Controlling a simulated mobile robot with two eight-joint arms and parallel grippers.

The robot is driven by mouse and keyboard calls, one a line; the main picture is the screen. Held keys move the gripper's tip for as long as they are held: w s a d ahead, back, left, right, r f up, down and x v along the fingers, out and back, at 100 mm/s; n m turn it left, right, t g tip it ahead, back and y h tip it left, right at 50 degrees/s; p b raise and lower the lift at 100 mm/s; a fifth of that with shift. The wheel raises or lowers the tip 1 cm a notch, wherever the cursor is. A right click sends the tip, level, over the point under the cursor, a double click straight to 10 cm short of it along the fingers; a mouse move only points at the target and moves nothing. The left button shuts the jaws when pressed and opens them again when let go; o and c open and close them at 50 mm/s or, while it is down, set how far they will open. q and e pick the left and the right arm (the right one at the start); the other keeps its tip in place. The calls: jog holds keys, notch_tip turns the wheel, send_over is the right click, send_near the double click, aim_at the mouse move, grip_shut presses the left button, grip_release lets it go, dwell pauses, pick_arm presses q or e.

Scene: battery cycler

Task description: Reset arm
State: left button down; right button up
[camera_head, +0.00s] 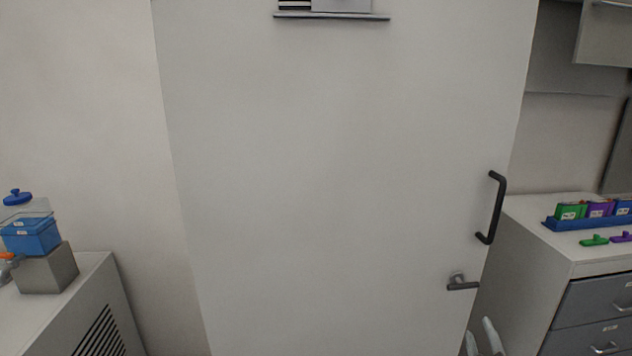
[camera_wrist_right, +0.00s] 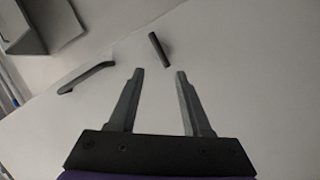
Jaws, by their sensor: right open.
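My right gripper (camera_head: 483,338) shows at the bottom edge of the head view, below the door's lever. In the right wrist view the right gripper (camera_wrist_right: 158,75) is open, with nothing between its two fingers. A large white door (camera_head: 340,180) fills the middle of the head view. It has a black pull handle (camera_head: 499,208) and a grey lever (camera_head: 463,284) near its right edge. The wrist view shows the black handle (camera_wrist_right: 86,78) and the lever (camera_wrist_right: 160,49) beyond the fingertips, apart from them. My left gripper is not in view.
At right stands a drawer cabinet (camera_head: 540,235) with a blue rack (camera_head: 590,221) of coloured packs and loose green (camera_head: 594,240) and purple pieces on top. At left, a white unit (camera_head: 85,300) carries a grey block (camera_head: 47,270) with a blue box (camera_head: 31,236).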

pick_arm(q)
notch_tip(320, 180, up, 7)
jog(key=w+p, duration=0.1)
jog(key=p, duration=0.4)
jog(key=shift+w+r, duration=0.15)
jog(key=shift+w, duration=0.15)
pick_arm(e)
jog(key=s+a+f+m+g+y, duration=0.1)
jog(key=s+a+f+m+g, duration=0.1)
jog(key=s+a, duration=0.3)
jog(key=s+a+f+m+g+y, duration=0.2)
jog(key=s+a+f+m+g, duration=0.1)
jog(key=s, duration=0.7)
jog(key=s+a+f+m+g+y, duration=0.1)
jog(key=s+a+f+m+g, duration=0.2)
jog(key=s+a+g, duration=0.3)
jog(key=s+a+f, duration=0.1)
jog(key=a, duration=0.2)
jog(key=shift+s+y, duration=0.4)
